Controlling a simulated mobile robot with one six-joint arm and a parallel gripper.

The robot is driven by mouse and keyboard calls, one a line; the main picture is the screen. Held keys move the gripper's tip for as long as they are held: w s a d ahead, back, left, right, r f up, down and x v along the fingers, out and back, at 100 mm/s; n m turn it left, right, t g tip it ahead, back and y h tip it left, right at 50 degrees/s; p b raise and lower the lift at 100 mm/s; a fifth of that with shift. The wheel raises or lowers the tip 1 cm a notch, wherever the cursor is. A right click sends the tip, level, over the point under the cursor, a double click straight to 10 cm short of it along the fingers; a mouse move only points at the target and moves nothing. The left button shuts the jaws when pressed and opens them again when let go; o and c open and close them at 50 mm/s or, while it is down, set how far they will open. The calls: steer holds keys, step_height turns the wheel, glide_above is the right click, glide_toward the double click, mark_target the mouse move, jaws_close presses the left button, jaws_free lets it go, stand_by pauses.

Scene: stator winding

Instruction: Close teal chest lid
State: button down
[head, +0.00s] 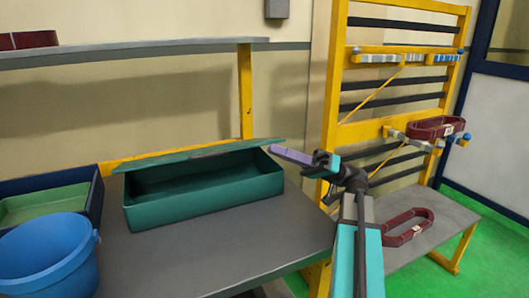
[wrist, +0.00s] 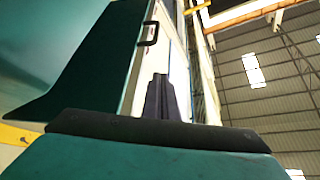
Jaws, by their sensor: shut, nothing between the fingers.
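The teal chest (head: 210,192) stands on the grey table, and its dark interior shows below the raised lid. Its teal lid (head: 245,147) is partly open, seen nearly edge-on along the back of the chest. My gripper (head: 277,150) is at the chest's right end, close to the lid's right end; I cannot tell whether they touch. In the wrist view, my gripper's dark fingers (wrist: 161,90) are together and empty.
A blue bucket (head: 48,258) and a dark blue bin with a green tray (head: 45,205) stand left of the chest. A shelf (head: 150,49) spans above. A yellow rack (head: 335,100) and a dark red ring-shaped part (head: 407,228) are at right. The table front is clear.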

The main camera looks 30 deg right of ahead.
steer(key=d, duration=0.1)
steer(key=s+d, duration=0.1)
steer(key=d, duration=0.1)
steer(key=s+d, duration=0.1)
steer(key=d, duration=0.1)
steer(key=shift+d, duration=0.1)
steer(key=shift+s+p, duration=0.1)
steer(key=shift+p, duration=0.4)
